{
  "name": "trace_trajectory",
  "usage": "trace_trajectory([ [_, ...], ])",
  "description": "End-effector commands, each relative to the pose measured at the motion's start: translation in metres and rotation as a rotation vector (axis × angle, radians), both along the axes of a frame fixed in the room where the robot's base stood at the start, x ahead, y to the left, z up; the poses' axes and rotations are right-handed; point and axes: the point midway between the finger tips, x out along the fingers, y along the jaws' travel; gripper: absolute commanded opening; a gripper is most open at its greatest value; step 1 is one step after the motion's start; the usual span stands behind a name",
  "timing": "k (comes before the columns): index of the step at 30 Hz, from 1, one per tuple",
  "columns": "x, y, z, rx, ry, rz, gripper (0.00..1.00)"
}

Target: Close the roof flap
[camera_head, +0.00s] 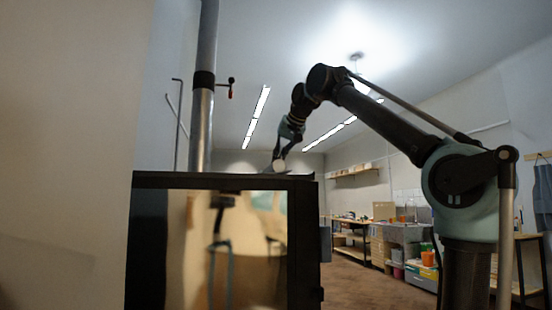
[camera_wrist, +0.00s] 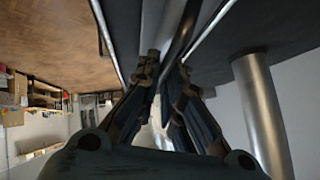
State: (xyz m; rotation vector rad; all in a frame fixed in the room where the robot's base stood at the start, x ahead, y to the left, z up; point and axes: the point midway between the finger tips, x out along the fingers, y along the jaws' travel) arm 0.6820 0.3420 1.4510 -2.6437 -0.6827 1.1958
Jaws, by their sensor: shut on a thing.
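A dark box-shaped cabinet (camera_head: 225,181) with a flat top and a shiny front panel stands at lower left in the head view. My gripper (camera_head: 279,164) is low over the right part of its top. A thin grey piece, which appears to be the roof flap (camera_head: 268,170), shows beside the fingertips at a low angle. In the wrist view, my gripper (camera_wrist: 165,70) has its fingers close together around a slim metal part, probably the flap's handle. The fingers hide most of it. The flap's exact angle cannot be told.
A metal flue pipe (camera_head: 200,125) with a small side handle (camera_head: 230,87) rises at the left of the cabinet; it also shows in the wrist view (camera_wrist: 262,115). A wall (camera_head: 60,150) is close on the left. Workbenches (camera_head: 400,233) stand at back right, with open floor before them.

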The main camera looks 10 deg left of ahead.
Motion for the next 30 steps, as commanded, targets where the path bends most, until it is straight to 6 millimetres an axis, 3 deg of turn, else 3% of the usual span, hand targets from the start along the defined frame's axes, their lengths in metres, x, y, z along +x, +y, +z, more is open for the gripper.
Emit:
trace_trajectory([
  [12,0.006,-0.013,-0.014,-0.002,-0.004,-0.003,0.00],
  [28,0.007,-0.018,-0.019,-0.009,0.001,-0.006,0.00],
  [30,0.007,-0.018,-0.019,-0.009,0.001,-0.006,0.19],
])
